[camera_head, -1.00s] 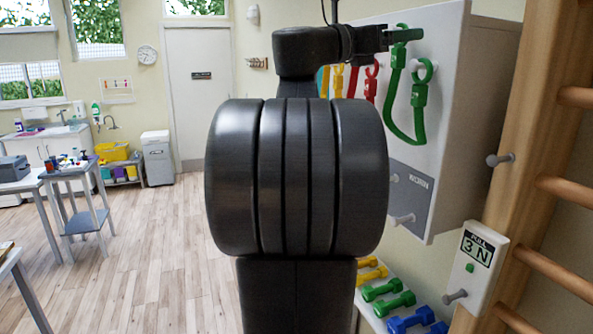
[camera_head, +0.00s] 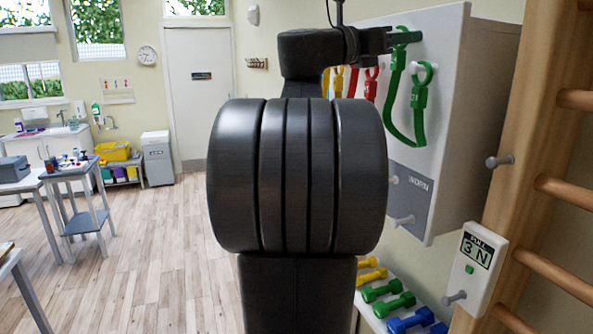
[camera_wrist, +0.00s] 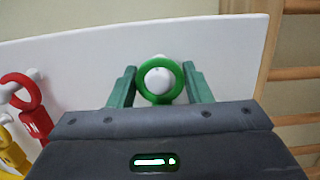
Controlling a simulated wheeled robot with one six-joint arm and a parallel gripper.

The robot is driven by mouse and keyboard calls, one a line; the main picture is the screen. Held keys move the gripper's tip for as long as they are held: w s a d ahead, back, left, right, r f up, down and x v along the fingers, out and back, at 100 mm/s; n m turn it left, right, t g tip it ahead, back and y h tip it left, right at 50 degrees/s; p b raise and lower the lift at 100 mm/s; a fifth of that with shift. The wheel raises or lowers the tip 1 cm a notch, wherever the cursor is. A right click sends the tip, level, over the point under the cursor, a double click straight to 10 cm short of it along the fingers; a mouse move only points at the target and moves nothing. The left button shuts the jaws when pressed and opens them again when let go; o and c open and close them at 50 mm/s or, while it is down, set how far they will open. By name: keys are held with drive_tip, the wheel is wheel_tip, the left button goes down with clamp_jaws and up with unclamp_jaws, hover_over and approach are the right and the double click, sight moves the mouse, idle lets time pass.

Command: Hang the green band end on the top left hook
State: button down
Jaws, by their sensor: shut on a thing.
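My gripper (camera_head: 404,38) is at the white board (camera_head: 455,120), shut on one green band end. In the wrist view the green ring (camera_wrist: 142,94) sits between the two fingers of my gripper (camera_wrist: 160,76). A white hook's round end (camera_wrist: 158,80) shows inside the ring. I cannot tell whether the ring is over the hook or only in line with it. The green band (camera_head: 394,122) hangs from my gripper in a loop. Its other end (camera_head: 419,94) hangs by its ring on a hook to the right and lower in the head view.
Red (camera_head: 370,88) and yellow (camera_head: 338,82) bands hang left of the green one; red also shows close by in the wrist view (camera_wrist: 34,122). Lower pegs (camera_head: 404,220) stick out of the board. Wooden wall bars (camera_head: 560,190) stand right. Dumbbells (camera_head: 390,304) lie below.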

drive_tip(key=shift+r, duration=0.2)
idle(0.3)
drive_tip(key=shift+r+p, duration=0.3)
drive_tip(key=shift+p, duration=0.25)
drive_tip(key=shift+r+v, duration=0.15)
drive_tip(key=shift+v, duration=0.95)
drive_tip(key=shift+r+v, duration=0.2)
drive_tip(key=shift+v, duration=0.9)
drive_tip(key=shift+s+a, duration=0.1)
drive_tip(key=shift+a, duration=0.1)
drive_tip(key=shift+r+v, duration=0.2)
drive_tip(key=shift+v, duration=1.1)
